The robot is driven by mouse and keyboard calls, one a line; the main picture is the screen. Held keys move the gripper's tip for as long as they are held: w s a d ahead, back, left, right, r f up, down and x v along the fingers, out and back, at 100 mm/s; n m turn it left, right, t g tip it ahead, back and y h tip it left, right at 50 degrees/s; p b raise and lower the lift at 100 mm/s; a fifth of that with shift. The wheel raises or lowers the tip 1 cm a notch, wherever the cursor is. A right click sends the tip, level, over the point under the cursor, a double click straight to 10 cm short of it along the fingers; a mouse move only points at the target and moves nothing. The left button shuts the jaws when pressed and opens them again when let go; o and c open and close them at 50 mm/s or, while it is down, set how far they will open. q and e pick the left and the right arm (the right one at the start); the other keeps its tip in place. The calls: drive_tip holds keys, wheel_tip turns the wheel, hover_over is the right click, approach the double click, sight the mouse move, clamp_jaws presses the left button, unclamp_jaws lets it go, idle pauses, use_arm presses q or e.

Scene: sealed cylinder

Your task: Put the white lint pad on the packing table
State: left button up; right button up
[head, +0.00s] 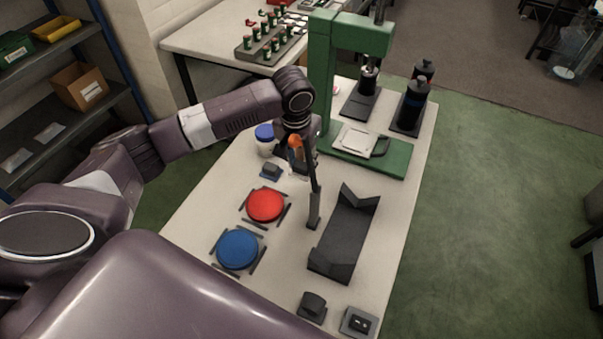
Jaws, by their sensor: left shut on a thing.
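My left gripper (299,165) points down over the middle of the near white-topped table (200,208). It is shut on a small white piece (298,177), which looks like the white lint pad but is mostly hidden by the fingers and the dark upright post in front. An orange part shows just above the fingers. I cannot tell whether the white piece touches the tabletop. A second pale-topped table (205,38) stands behind; the frame does not show which is the packing table. My right gripper is not in view.
Near the gripper are a blue-lidded jar (265,139), a red disc (265,205), a blue disc (237,249), a dark cradle (343,235) and a dark post (314,205). A green press (322,75) with a pale plate (356,138) and black bottles (411,105) stand behind.

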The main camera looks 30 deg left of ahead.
sight(302, 176)
use_arm(q)
drive_tip(key=shift+f, duration=0.75)
wheel_tip(302, 176, down, 4)
drive_tip(key=shift+r, duration=0.25)
drive_tip(key=shift+f, duration=0.25)
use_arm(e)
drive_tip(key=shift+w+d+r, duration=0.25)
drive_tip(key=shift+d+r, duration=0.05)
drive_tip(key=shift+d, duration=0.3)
use_arm(q)
drive_tip(key=shift+f, duration=0.1)
drive_tip(key=o, duration=1.1)
drive_tip(key=shift+c, duration=0.2)
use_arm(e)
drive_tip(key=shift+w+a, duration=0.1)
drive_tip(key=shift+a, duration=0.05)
